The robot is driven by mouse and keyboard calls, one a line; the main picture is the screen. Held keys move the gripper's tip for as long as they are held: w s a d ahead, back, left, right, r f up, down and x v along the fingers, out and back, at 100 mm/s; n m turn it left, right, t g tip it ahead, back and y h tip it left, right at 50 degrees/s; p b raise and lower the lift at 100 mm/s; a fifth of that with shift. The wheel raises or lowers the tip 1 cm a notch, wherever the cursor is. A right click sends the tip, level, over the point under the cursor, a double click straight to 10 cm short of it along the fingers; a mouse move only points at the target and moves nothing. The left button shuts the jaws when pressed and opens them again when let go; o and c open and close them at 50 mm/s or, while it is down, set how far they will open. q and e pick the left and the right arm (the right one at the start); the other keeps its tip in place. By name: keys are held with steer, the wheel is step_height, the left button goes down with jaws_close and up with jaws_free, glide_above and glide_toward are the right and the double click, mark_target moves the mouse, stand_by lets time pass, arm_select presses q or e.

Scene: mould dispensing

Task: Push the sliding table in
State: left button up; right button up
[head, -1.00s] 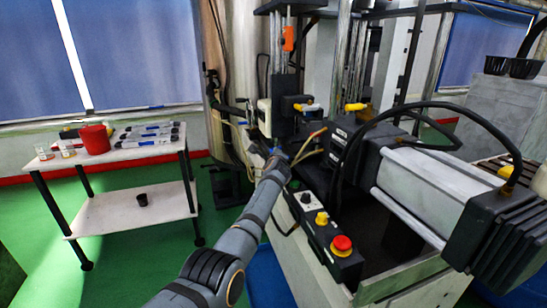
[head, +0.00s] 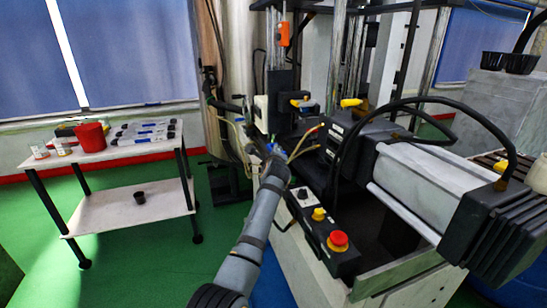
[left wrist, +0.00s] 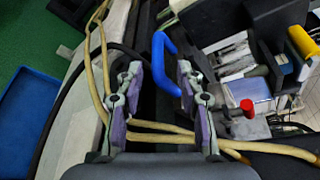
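My left arm reaches into the moulding machine from the bottom of the head view, with its gripper (head: 270,150) small and partly hidden among the machine parts. In the left wrist view my left gripper (left wrist: 160,78) is open, its two fingers apart. A blue bent handle (left wrist: 166,66) lies between the fingertips, nearer the right finger; I cannot tell whether they touch. Pale metal parts (left wrist: 232,52) lie right of the handle. I cannot clearly make out the sliding table's edges or how far out it stands. My right gripper is not in view.
Tan hoses (left wrist: 150,132) run behind and below the fingers. A control box with a red button (head: 338,240) is right of my forearm. A white side table (head: 125,150) with a red cup (head: 91,137) stands left. Green floor between is clear.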

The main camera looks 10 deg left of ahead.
arm_select(q)
steer(key=v, duration=0.2)
steer(key=shift+s, duration=0.25)
